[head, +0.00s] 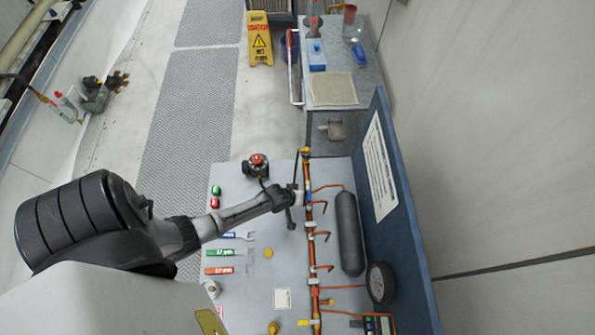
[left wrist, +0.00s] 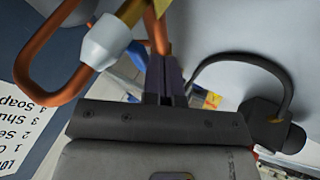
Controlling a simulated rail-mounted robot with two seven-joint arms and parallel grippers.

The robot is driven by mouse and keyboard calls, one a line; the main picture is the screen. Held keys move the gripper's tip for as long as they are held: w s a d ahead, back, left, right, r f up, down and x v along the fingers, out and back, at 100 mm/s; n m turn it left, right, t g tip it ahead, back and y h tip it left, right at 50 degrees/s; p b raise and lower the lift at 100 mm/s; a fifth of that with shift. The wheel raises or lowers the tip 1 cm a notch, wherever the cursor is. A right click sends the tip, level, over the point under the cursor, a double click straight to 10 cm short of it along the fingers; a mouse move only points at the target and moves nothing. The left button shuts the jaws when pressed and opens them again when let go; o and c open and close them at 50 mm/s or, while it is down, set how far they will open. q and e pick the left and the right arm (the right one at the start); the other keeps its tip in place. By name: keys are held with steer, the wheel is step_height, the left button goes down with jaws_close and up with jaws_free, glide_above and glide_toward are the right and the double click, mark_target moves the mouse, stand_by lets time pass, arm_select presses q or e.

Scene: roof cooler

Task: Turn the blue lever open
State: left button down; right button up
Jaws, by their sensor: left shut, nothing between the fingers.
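My left gripper (head: 297,199) reaches in from the left to the upper part of the copper pipe (head: 309,222), which runs along the board. In the left wrist view its dark fingers (left wrist: 166,78) are together, close beside the pipe and a white fitting (left wrist: 105,42). A small blue part (left wrist: 150,98) shows just behind the fingers; it may be the blue lever, but it is mostly hidden. I cannot tell whether the fingers touch it. In the head view the gripper covers this spot. My right gripper is not in view.
A grey cylinder (head: 349,232) and a round gauge (head: 380,282) stand right of the pipe, before a blue panel (head: 407,215). A yellow sign (head: 260,40) stands behind.

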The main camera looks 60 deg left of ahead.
arm_select(q)
steer(key=shift+a, duration=0.6)
steer(key=shift+s+a, duration=0.1)
steer(key=shift+a, duration=0.05)
steer(key=s, duration=0.1)
steer(key=s+a+p, duration=0.1)
steer(key=s, duration=0.1)
steer(key=shift+s+a+r+p, duration=0.1)
steer(key=shift+s+a+p, duration=0.2)
steer(key=shift+a, duration=0.1)
steer(key=v, duration=0.9)
steer(key=shift+d+r, duration=0.3)
steer(key=shift+d, duration=0.1)
